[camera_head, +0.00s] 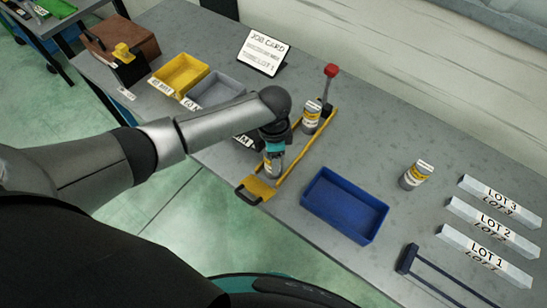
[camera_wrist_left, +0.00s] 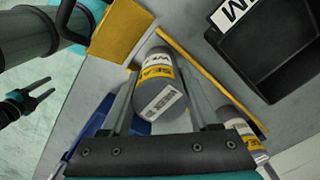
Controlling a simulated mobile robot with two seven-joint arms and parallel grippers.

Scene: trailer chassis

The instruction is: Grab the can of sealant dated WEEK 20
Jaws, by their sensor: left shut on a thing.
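My left gripper (camera_head: 272,152) is shut on a grey can with a yellow and white label (camera_head: 274,166), at the near end of the yellow-edged carrier (camera_head: 256,189). In the left wrist view the can (camera_wrist_left: 158,85) sits between the fingers (camera_wrist_left: 160,105). Its label begins "WE"; no week number is readable. A second can (camera_head: 311,116) stands at the carrier's far end and shows at the lower right of the wrist view (camera_wrist_left: 238,130). A third can (camera_head: 415,175) stands apart on the right. My right gripper (camera_wrist_left: 50,86) shows open and empty in the wrist view, over the floor.
An empty blue tray (camera_head: 344,205) lies right of the carrier. LOT 1, LOT 2 and LOT 3 signs (camera_head: 494,226) stand at the right. A red-knobbed lever (camera_head: 330,71) rises behind the second can. Yellow (camera_head: 180,73) and grey (camera_head: 215,90) bins and a job card (camera_head: 263,52) are behind.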

